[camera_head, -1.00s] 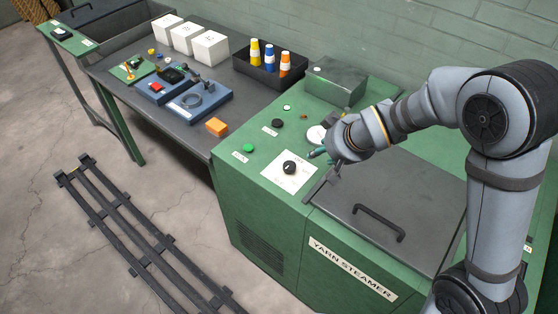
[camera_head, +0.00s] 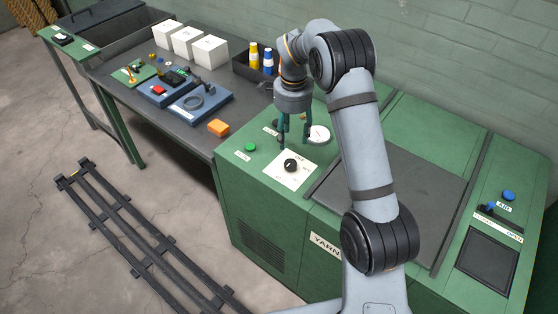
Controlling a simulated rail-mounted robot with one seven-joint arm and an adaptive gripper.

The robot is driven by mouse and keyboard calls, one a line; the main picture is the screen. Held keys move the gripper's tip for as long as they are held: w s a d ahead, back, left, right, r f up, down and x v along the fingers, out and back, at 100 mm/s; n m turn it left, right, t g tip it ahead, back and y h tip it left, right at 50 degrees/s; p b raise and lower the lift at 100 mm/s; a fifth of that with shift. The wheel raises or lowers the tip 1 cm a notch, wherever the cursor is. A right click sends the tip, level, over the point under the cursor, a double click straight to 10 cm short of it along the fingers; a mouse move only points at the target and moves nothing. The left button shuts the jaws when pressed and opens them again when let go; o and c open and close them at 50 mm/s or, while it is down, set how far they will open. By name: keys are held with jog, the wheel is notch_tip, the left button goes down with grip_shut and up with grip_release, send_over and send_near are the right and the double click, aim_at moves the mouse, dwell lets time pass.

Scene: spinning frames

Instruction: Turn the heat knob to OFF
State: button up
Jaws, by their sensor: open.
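The heat knob (camera_head: 290,165) is a black round knob with a pale mark, on a white label plate (camera_head: 284,180) on top of the green yarn steamer (camera_head: 255,205). The small lettering on the plate is too fine to read fully. My gripper (camera_head: 294,145) points down just behind and above the knob, its green-tipped fingers open and empty. It appears apart from the knob. The fingers and wrist partly cover the panel behind.
A green button (camera_head: 250,146) lies left of the plate, and a white gauge (camera_head: 318,134) stands right of my fingers. The steamer's dark lid (camera_head: 420,190) is to the right. An orange block (camera_head: 218,127) sits on the grey bench (camera_head: 180,125).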

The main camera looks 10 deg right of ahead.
aim_at(291, 162)
jog(key=f, duration=0.3)
jog(key=f+m+p, duration=0.1)
jog(key=f, duration=0.3)
jog(key=s+f+m+p, duration=0.1)
jog(key=f, duration=0.2)
jog(key=shift+f, duration=0.2)
jog(key=c, duration=0.3)
jog(key=c, duration=0.7)
jog(key=shift+c, duration=0.7)
